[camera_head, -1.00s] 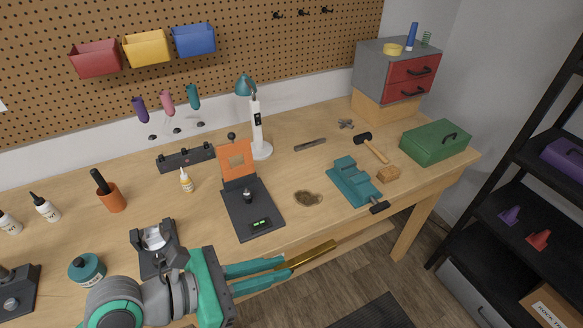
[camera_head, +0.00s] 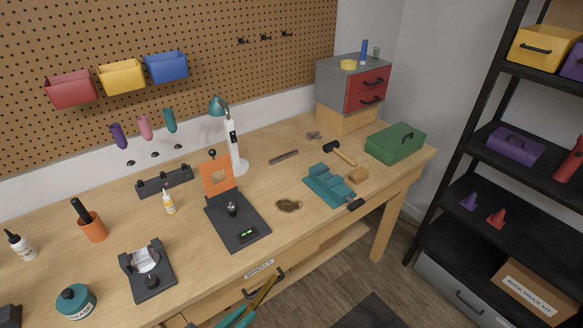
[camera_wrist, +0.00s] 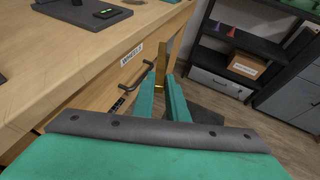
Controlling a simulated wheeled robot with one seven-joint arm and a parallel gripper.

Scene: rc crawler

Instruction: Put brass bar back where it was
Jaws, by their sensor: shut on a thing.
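The brass bar (camera_head: 264,288) is a long, thin gold-coloured strip at the bottom edge of the head view. It also shows in the wrist view (camera_wrist: 160,64), upright in the picture between my teal fingertips. My gripper (camera_wrist: 160,84) is shut on one end of the bar and holds it clear of the workbench, in front of its front edge. In the head view only the fingers of my gripper (camera_head: 244,312) show, at the bottom. Where the bar lay before is not shown.
The workbench (camera_head: 300,232) carries a black scale-like stand (camera_head: 237,221), a teal vise (camera_head: 328,186) and a green box (camera_head: 395,143). A drawer labelled WHEELS, with a dark handle (camera_wrist: 136,76), is close left of the bar. A black shelf (camera_head: 463,150) stands at right.

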